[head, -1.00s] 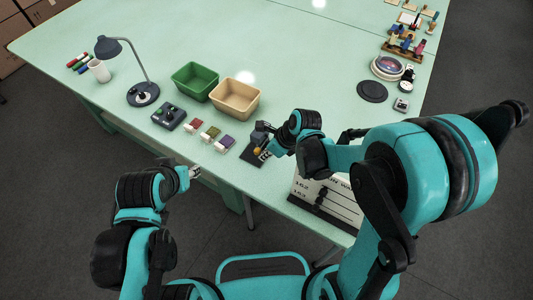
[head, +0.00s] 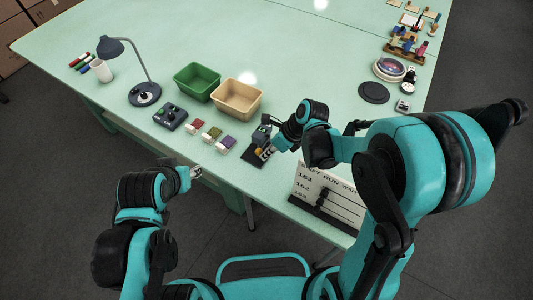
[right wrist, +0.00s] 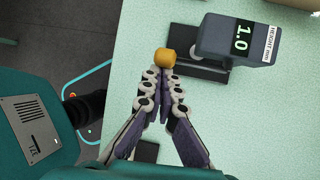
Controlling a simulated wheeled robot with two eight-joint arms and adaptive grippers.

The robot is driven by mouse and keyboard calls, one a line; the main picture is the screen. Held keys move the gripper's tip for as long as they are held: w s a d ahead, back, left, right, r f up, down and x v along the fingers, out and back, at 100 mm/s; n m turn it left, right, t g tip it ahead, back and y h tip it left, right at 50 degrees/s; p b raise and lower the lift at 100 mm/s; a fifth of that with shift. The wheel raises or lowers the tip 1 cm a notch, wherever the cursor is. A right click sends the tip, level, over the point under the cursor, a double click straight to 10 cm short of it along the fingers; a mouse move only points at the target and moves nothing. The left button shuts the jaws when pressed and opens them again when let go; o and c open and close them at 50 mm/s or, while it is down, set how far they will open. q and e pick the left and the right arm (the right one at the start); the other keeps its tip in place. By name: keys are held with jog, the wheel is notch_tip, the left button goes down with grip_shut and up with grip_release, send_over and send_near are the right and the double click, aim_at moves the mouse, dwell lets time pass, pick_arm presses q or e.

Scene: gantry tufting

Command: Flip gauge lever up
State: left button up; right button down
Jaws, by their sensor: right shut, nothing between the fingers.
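The gauge (head: 262,133) is a dark box on a black base near the table's front edge. In the right wrist view the gauge (right wrist: 238,42) shows a green "1.0" and a "HEIGHT mm" label. In the head view the right gripper (head: 265,153) is at the gauge's front. My left gripper (head: 196,172) hangs by the table's front edge, too small to judge.
Three small coloured blocks (head: 212,133), a control box (head: 170,116), a green bin (head: 197,81) and a tan bin (head: 235,98) stand left of and behind the gauge. A white board with numbers (head: 326,191) stands to its right. The table's middle is clear.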

aim_at(261, 149)
jog(key=shift+r, duration=0.1)
jog(key=shift+g+y, duration=0.4)
jog(key=shift+g, duration=0.1)
jog(key=shift+w+d+r+p, duration=0.25)
jog(key=shift+w+r, duration=0.1)
jog(key=shift+r, duration=0.3)
jog(key=shift+w+d+r+p, duration=0.2)
jog(key=shift+w+r, duration=0.1)
jog(key=shift+r, duration=0.3)
jog(key=shift+w+d+r+p, duration=0.25)
jog(key=shift+w+r, duration=0.1)
jog(key=shift+r, duration=0.45)
jog(key=shift+r+p, duration=0.6)
jog(key=shift+r, duration=0.1)
